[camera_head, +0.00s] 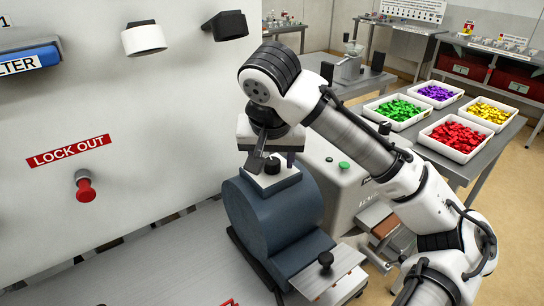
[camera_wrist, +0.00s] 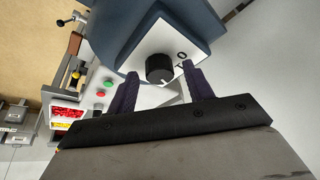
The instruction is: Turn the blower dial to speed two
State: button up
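The blower is a dark blue drum-shaped housing (camera_head: 265,215) beside the white cabinet. A white plate with a black round dial (camera_head: 273,165) sits on top of it. In the wrist view the dial (camera_wrist: 160,68) shows a small light mark at its lower edge, and a "0" is printed to its right. Other plate markings are partly hidden or too small to read. My gripper (camera_wrist: 159,69) is open and empty, one dark finger on each side of the dial with visible gaps. In the head view my gripper (camera_head: 262,155) is just above the plate; the exact height is unclear.
The white cabinet has a red lock-out knob (camera_head: 85,188), a blue filter handle (camera_head: 30,60) and two clamps above. A grey plate with a black knob (camera_head: 326,262) is in front of the blower. Trays of colored pieces (camera_head: 455,137) stand on a table at right.

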jog(key=b+v, duration=0.1)
jog(key=v, duration=1.3)
jog(key=shift+b, duration=0.35)
jog(key=shift+f, duration=0.15)
